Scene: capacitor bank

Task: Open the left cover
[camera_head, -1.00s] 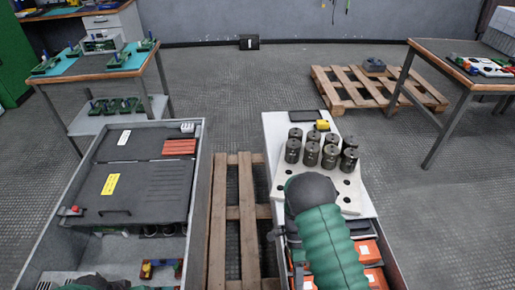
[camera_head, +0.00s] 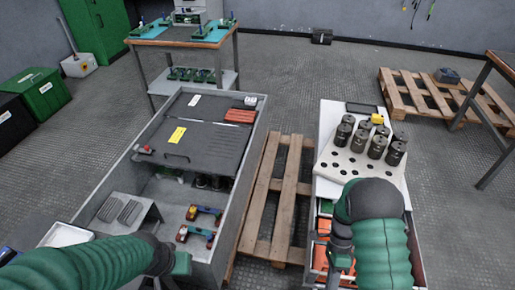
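A long grey box (camera_head: 98,196) on the left holds dark grey covers over its far part. The left cover (camera_head: 172,118) bears a yellow label (camera_head: 177,135) and has a dark handle near its front edge. It lies flat and looks closed. A ribbed dark cover section (camera_head: 212,143) lies to its right. My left gripper (camera_head: 163,282) is at the bottom edge, near the box's front end and well short of the cover. My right gripper (camera_head: 337,270) hangs over the front of the right-hand box. The fingers of both are too hidden to read.
The box's open front holds a slotted grey bracket (camera_head: 122,208) and small coloured parts (camera_head: 203,213). A red button (camera_head: 144,150) sits beside the cover. A wooden pallet (camera_head: 275,195) lies between the boxes. The right box carries a white board (camera_head: 330,158) with several dark cylinders (camera_head: 376,145).

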